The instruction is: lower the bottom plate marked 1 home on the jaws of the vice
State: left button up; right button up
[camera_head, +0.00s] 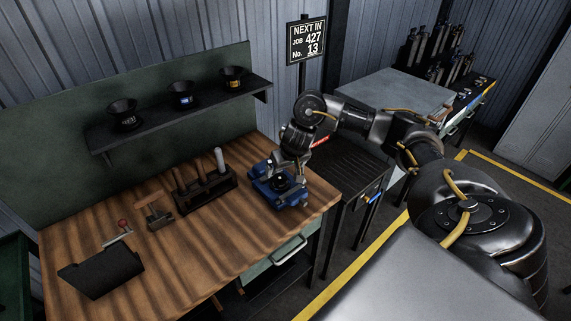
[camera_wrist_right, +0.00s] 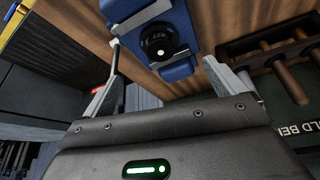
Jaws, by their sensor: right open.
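The blue vice (camera_head: 291,196) stands on the right end of the wooden bench. A round black part (camera_head: 283,183) sits on top of the vice, between or on its jaws; I cannot tell how fully it is seated. The right wrist view shows this black part (camera_wrist_right: 160,42) from near, with a pale spot and faint marking I cannot read, on the blue vice (camera_wrist_right: 178,70). My right gripper (camera_head: 291,170) is directly over the vice. Its two fingers (camera_wrist_right: 161,52) are spread apart, with nothing between them. My left gripper is out of view.
A dark rack with upright tools (camera_head: 206,190) stands left of the vice. A shelf (camera_head: 180,113) with three black cups is behind. The bench's front middle is clear.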

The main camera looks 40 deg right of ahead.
notch_tip(320, 180, up, 7)
jog(key=p, duration=0.3)
dwell(0.5)
dwell(0.4)
